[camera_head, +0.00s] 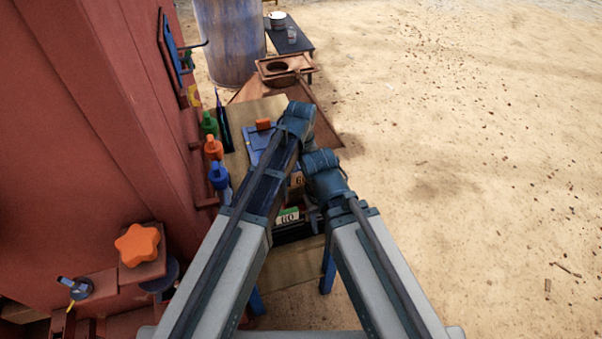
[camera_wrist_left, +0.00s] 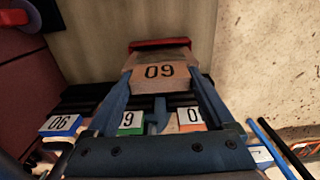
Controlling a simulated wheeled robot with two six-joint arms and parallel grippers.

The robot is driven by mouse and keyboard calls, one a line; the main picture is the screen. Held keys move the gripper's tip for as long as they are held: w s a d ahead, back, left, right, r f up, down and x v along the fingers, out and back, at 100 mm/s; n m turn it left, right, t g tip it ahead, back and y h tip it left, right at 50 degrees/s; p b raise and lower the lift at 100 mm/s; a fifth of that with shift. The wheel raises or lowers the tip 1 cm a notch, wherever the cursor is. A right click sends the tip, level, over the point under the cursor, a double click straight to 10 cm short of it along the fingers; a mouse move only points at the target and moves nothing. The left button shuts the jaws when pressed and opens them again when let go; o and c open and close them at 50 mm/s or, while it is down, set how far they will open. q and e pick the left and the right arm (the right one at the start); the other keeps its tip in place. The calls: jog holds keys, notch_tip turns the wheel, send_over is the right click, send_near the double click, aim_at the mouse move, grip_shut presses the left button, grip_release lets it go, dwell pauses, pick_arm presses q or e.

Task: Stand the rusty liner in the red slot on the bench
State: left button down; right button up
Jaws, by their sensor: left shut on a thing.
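In the left wrist view a brownish block-shaped piece (camera_wrist_left: 161,76), its tan end marked "09", is gripped between the two blue fingers of my left gripper (camera_wrist_left: 160,97). I take it to be the rusty liner. A red edge (camera_wrist_left: 165,43) shows along its far side; I cannot tell if this is the red slot or part of the piece. In the head view a tan marked face (camera_head: 298,180) shows between my arms, and my left gripper is mostly hidden there. My right gripper is hidden behind my arm.
A dark rack holds blue (camera_wrist_left: 60,124), green (camera_wrist_left: 130,121) and orange (camera_wrist_left: 191,118) marked pieces. A blue case (camera_head: 258,140) lies on the bench. Coloured bottles (camera_head: 214,148) line the red machine wall (camera_head: 90,120) at left. Open sand (camera_head: 470,150) lies at right.

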pick_arm(q)
jog(key=shift+f+b, duration=1.15)
jog(key=shift+f, duration=0.05)
grip_release()
jog(key=shift+r, duration=0.15)
notch_tip(320, 180, up, 14)
jog(key=p, duration=1.4)
jog(key=shift+f, duration=0.2)
